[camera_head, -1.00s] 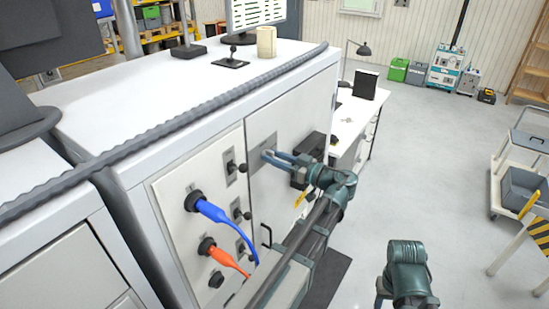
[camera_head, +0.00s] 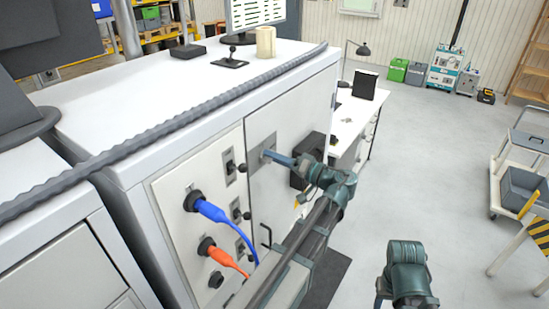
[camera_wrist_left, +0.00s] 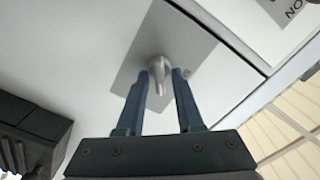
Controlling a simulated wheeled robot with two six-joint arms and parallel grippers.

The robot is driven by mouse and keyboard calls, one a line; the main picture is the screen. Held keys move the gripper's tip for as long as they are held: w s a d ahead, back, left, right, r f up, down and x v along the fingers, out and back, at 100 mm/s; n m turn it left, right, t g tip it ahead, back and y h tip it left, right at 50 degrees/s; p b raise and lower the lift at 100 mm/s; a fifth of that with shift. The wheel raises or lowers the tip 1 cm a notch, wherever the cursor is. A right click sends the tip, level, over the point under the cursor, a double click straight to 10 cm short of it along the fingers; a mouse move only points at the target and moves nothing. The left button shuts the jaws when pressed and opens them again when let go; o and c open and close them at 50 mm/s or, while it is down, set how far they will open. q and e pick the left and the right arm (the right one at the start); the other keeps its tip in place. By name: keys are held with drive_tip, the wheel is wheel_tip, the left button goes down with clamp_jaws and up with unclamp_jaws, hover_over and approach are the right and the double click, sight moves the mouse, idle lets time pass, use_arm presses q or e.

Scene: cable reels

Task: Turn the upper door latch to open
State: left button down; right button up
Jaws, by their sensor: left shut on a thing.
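The upper door latch (camera_wrist_left: 158,78) is a small silver handle on a grey square plate (camera_wrist_left: 191,50). The plate also shows on the pale cabinet door (camera_head: 292,112) in the head view (camera_head: 256,147). My left gripper (camera_head: 270,156) reaches the plate from the right. In the left wrist view its two blue fingers (camera_wrist_left: 160,84) lie on either side of the latch handle, shut on it. The handle points toward my gripper's palm. In the head view the fingers hide the handle. A teal part of my right arm shows at the lower right; its gripper does not show.
A dark box (camera_head: 309,160) sticks out from the door just right of my left gripper. Blue (camera_head: 214,212) and orange (camera_head: 226,259) plugs with cables hang on the panel to the left. A ribbed dark cable (camera_head: 165,128) lies along the cabinet top.

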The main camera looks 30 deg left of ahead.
use_arm(q)
drive_tip(key=shift+f+m, duration=0.15)
drive_tip(key=shift+m, duration=3.45)
drive_tip(key=c, duration=0.9)
unclamp_jaws()
drive_tip(key=shift+w, duration=0.1)
drive_tip(key=d, duration=0.9)
drive_tip(key=s+d, duration=0.1)
drive_tip(key=d, duration=0.4)
drive_tip(key=shift+a, duration=0.1)
